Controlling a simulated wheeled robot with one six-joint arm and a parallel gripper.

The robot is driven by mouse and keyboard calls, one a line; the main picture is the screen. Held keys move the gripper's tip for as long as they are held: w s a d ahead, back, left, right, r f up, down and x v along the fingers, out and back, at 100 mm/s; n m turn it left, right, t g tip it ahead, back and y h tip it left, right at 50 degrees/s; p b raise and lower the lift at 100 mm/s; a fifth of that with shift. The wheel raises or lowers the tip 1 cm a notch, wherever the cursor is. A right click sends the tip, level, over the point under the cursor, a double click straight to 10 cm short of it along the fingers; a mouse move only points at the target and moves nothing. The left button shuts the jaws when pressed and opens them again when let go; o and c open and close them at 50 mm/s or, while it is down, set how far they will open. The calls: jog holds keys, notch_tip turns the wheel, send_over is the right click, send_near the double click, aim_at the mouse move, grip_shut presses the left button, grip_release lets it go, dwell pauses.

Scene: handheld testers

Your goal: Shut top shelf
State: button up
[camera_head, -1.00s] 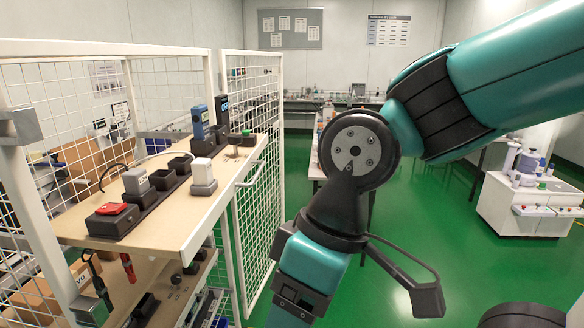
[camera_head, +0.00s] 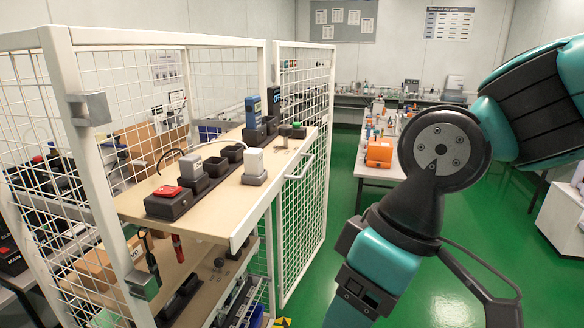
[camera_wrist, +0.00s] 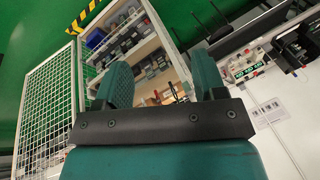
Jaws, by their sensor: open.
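The top shelf (camera_head: 222,212) is a pale board sticking out of the white mesh cabinet (camera_head: 60,35), so it stands open. A light bar handle (camera_head: 300,168) shows at its front edge. On the shelf are a red-topped dark tester (camera_head: 168,202), a white-grey block (camera_head: 254,165), a blue tester (camera_head: 252,110) and black holders. In the head view my arm hangs right of the shelf, apart from it, and my gripper is out of frame. The wrist view shows my gripper (camera_wrist: 160,65) open and empty, with cabinet shelves (camera_wrist: 128,45) beyond its fingers.
A mesh door (camera_head: 318,215) stands open beside the shelf; a mesh panel (camera_wrist: 45,110) shows at left in the wrist view. A lower shelf (camera_head: 205,285) holds dark items. A table with an orange item (camera_head: 380,152) stands behind. Green floor (camera_head: 300,295) is clear between the door and my arm.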

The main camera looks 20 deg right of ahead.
jog(key=w+r+m+t+p, duration=0.1)
jog(key=w+m, duration=0.1)
jog(key=w, duration=0.1)
jog(key=w+d+r+m+t+p, duration=0.1)
jog(key=w+m, duration=0.1)
jog(key=w, duration=0.1)
jog(key=w+r+m+t, duration=0.1)
jog(key=w+m, duration=0.1)
jog(key=w, duration=0.2)
jog(key=shift+d+r+p, duration=0.25)
jog(key=shift+r+p, duration=0.05)
jog(key=shift+p, duration=0.1)
jog(key=c, duration=1.1)
jog(key=w+d+r+m+t+h+p, duration=0.1)
jog(key=w+d+r+m+t, duration=0.2)
jog(key=w+m, duration=0.3)
jog(key=w, duration=0.3)
jog(key=shift+d+r+t+h, duration=0.15)
jog(key=shift+t+h, duration=0.25)
jog(key=w+a+f+p, duration=0.5)
jog(key=w+f, duration=0.3)
jog(key=shift+w, duration=0.2)
jog(key=shift+w, duration=0.1)
